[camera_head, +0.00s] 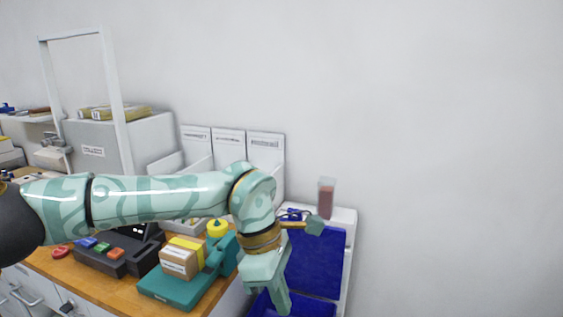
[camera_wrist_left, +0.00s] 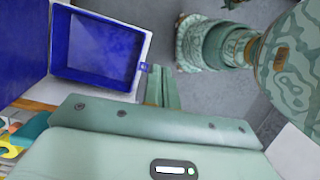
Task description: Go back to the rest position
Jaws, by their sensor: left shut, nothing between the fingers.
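My left arm reaches in from the left across the head view, in mint green with a pale pattern. Its gripper (camera_head: 281,303) hangs downward past the right end of the wooden counter, in front of a blue bin. In the left wrist view the gripper's fingers (camera_wrist_left: 162,88) are together with nothing between them. They are beside a blue bin (camera_wrist_left: 140,70) and above grey floor. My right gripper shows in neither view.
The wooden counter (camera_head: 100,290) holds a teal scale-like device (camera_head: 175,289), a cardboard box with a yellow band (camera_head: 181,262) and a dark keyed device (camera_head: 102,263). White holders (camera_head: 265,150) and a grey cabinet (camera_head: 95,150) stand behind. The right side shows bare wall.

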